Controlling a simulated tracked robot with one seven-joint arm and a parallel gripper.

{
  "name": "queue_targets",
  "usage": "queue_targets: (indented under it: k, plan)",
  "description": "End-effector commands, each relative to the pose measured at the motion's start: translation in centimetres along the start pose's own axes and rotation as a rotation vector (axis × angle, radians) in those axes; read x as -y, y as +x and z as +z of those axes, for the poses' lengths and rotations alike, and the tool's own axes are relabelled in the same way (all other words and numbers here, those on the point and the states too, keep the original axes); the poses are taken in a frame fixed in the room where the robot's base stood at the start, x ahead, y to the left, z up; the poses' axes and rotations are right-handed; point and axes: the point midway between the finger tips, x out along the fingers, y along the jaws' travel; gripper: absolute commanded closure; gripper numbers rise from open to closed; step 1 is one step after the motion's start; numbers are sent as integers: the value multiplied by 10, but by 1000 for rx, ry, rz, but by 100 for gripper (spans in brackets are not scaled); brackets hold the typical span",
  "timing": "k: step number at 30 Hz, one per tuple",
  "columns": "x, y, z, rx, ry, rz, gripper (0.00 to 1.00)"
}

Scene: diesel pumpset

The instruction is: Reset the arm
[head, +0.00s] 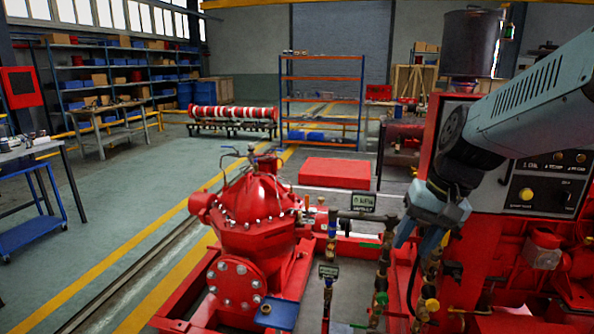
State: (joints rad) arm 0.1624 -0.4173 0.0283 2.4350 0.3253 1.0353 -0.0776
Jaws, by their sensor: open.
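My arm comes in from the right edge in the head view, in front of the red control panel (530,190). My gripper (418,245) is at its lower end, pointing down with its fingers apart. It hangs in front of or close beside the brass and dark valve piping (384,262); I cannot tell whether it touches the pipes. I see nothing between the fingers. Part of the control panel is hidden behind my arm.
A red pump (258,215) stands on a red base frame left of the piping. A small sign (363,202) tops the pipes. A dark tank (470,43) rises behind my arm. The left floor (100,220) is open, with a workbench (30,150) at the edge.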

Motion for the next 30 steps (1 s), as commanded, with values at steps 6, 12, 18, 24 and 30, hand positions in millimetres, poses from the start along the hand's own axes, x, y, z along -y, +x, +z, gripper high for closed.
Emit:
queue_targets:
  k: [6,12,18,24,30]
  plan:
    - [-5,-29,21,-165,-133,103,58]
    - [-11,-52,34,-299,-226,172,58]
    - [-13,-62,40,-364,-267,203,58]
    - [-14,-63,40,-371,-272,208,58]
    - [-14,-63,40,-370,-271,207,58]
